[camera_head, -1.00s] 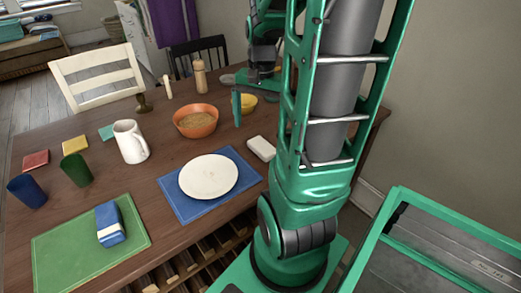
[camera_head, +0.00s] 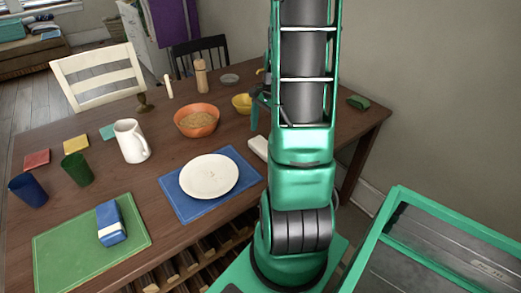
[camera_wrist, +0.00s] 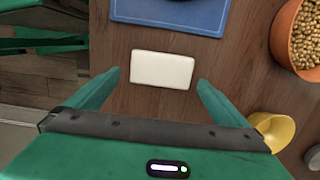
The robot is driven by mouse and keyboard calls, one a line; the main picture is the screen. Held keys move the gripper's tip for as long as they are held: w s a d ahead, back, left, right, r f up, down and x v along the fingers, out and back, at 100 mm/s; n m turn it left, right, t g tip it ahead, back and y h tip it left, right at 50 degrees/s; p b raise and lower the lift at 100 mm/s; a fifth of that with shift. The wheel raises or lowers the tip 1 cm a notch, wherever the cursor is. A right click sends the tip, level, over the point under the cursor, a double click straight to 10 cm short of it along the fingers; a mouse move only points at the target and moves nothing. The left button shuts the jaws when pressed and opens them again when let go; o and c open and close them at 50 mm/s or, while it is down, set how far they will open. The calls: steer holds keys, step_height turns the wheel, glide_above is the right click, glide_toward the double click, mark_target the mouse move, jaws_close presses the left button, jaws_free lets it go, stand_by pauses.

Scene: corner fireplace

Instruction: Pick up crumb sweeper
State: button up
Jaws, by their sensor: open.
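A plain white rectangular block (camera_wrist: 162,70), which I take to be the crumb sweeper, lies flat on the wooden table. In the head view the white block (camera_head: 258,147) is beside the blue placemat, partly hidden by my arm. In the wrist view my gripper (camera_wrist: 157,80) is open, with one green finger on each side of the block and clear gaps between. The gripper holds nothing. In the head view my gripper is mostly hidden behind my arm, with a green finger showing above the table.
A blue placemat (camera_head: 171,189) with a white plate (camera_head: 209,175) is left of the block. An orange bowl (camera_head: 196,121) of grains and a yellow bowl (camera_head: 241,103) stand nearby. A small green object (camera_head: 358,101) lies near the right edge. Bare wood surrounds the block.

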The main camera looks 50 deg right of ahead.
mark_target(263, 145)
steer(key=shift+w+a+f, duration=0.1)
steer(key=shift+a+f, duration=0.05)
steer(key=shift+f, duration=0.7)
steer(key=shift+w+a+f, duration=0.1)
steer(key=shift+a+f, duration=0.05)
steer(key=shift+f, duration=0.7)
steer(key=shift+w+a+f, duration=0.1)
steer(key=shift+a+f, duration=0.05)
steer(key=shift+f, duration=0.7)
steer(key=c, duration=0.9)
steer(key=shift+c, duration=0.2)
steer(key=shift+r, duration=0.1)
steer(key=shift+r, duration=0.35)
steer(key=r, duration=0.3)
steer(key=shift+a+r, duration=0.25)
steer(key=shift+r, duration=0.15)
steer(key=s+a+r, duration=0.3)
steer(key=a+r, duration=0.3)
steer(key=a, duration=0.4)
steer(key=shift+s+a+r, duration=0.2)
steer(key=shift+s+a, duration=0.05)
steer(key=shift+s, duration=0.1)
